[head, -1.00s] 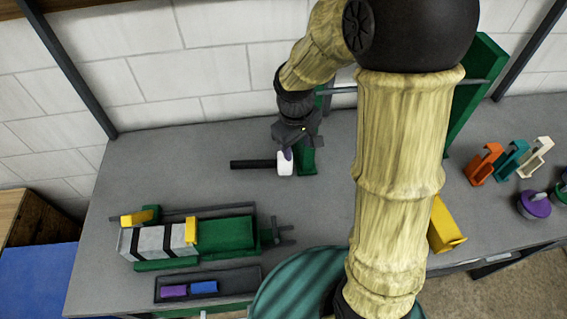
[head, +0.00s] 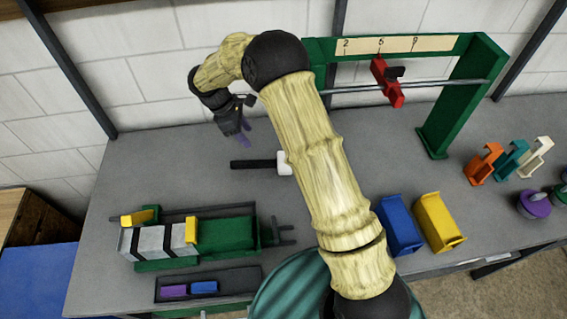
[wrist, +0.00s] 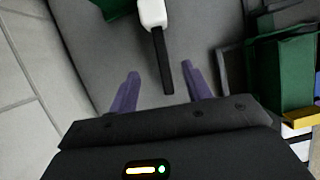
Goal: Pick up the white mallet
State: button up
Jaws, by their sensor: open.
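The white mallet lies on the grey bench, its white head (head: 284,162) partly beside my arm and its black handle (head: 253,164) pointing left. In the wrist view its white head (wrist: 152,13) is at the top edge and its black handle (wrist: 163,68) runs down between the two purple fingers. My gripper (head: 241,138) is open and empty, just behind and left of the handle in the head view, apparently above the bench. It also shows in the wrist view (wrist: 160,69), with the handle's end between its fingers in the picture; no contact shows.
A green vise-like fixture (head: 225,233) and a dark tray (head: 225,285) with purple and blue blocks stand at front left. A green frame (head: 462,100) with a red slider (head: 387,82) stands at back right. Blue (head: 398,225) and yellow (head: 438,222) bins are right of my arm.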

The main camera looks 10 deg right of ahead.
aim_at(269, 161)
jog(key=p+x, duration=0.4)
jog(key=x, duration=0.8)
jog(key=shift+f+p, duration=0.15)
jog(key=shift+p, duration=0.25)
jog(key=shift+d, duration=0.1)
jog(key=shift+d+f+p, duration=0.25)
jog(key=shift+f+p, duration=0.3)
jog(key=shift+p, duration=0.3)
jog(key=shift+p+x, duration=1)
jog(key=shift+x, duration=0.95)
jog(key=shift+c, duration=0.2)
jog(key=shift+w, duration=0.1)
grip_shut()
